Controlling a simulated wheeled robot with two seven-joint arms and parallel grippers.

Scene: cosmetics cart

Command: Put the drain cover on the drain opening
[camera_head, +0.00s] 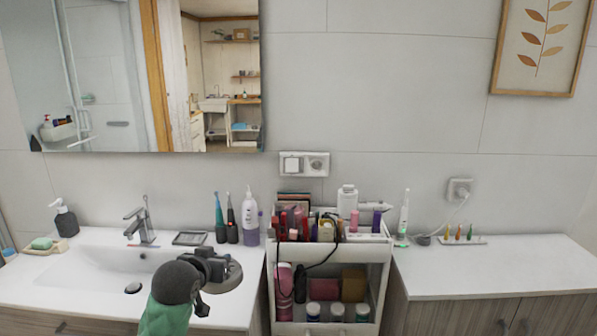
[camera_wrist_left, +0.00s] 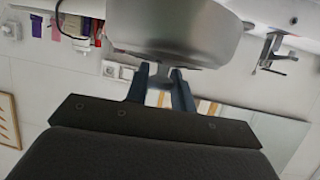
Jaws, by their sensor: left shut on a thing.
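My left gripper (camera_head: 212,270) reaches in from the bottom, over the counter at the right of the basin. It is shut on a round grey metallic piece, which I take to be the drain cover (camera_head: 232,275). In the left wrist view the cover (camera_wrist_left: 172,35) fills the top middle, and the gripper's two dark fingers (camera_wrist_left: 162,78) meet its near edge. The drain opening (camera_head: 133,288) is a small dark oval in the white sink (camera_head: 80,278), left of the gripper and apart from the cover. My right gripper is not in view.
The faucet (camera_head: 141,222) stands behind the basin. Toothbrushes (camera_head: 219,215) and a white bottle (camera_head: 250,218) stand behind the gripper. A full cosmetics cart (camera_head: 283,318) is close on the right. A soap dish (camera_head: 40,249) sits at the left. The basin around the drain is clear.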

